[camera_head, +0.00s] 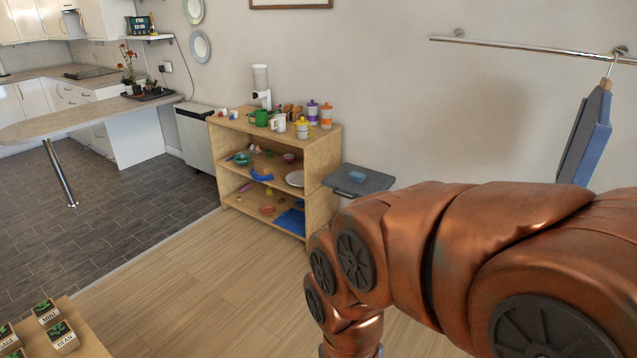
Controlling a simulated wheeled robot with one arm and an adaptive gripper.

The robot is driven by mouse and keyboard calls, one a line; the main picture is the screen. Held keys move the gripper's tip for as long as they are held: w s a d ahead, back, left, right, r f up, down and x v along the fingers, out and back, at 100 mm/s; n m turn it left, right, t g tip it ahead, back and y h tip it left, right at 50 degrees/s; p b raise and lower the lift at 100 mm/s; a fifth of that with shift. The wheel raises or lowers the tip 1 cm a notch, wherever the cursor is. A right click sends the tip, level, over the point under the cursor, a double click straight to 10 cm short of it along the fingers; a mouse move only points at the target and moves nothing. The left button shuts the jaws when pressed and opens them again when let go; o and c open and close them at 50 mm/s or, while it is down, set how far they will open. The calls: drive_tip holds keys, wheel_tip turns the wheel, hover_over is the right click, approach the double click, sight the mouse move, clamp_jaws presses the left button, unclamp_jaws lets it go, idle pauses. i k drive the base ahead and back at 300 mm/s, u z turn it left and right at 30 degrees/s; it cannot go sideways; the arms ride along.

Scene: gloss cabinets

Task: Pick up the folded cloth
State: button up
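A small light-blue block-shaped item (357,176) lies on the grey lid of a bin beside the shelf; it may be a folded cloth or a sponge, I cannot tell. A flat darker blue piece (290,221) sits on the bottom shelf at its right end; it could be cloth or a tray. My copper-coloured arm fills the lower right of the view and bends down past the bottom edge. My gripper is out of view, so its opening and contents do not show.
A wooden shelf unit (321,182) holds cups, jars and dishes. The grey-lidded bin (376,183) stands right of it. A blue-grey panel (587,135) hangs from a wall rail (520,45). Labelled plant boxes (62,336) stand lower left. The wooden floor (205,285) between is clear.

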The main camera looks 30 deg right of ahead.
sight(360, 178)
drive_tip(key=z, duration=0.6)
drive_tip(key=i, duration=0.6)
drive_tip(key=z, duration=1.05)
drive_tip(key=i, duration=1.2)
drive_tip(key=u, duration=0.5)
drive_tip(key=i, duration=0.9)
drive_tip(key=u, duration=1.15)
drive_tip(key=i, duration=0.35)
drive_tip(key=u, duration=0.35)
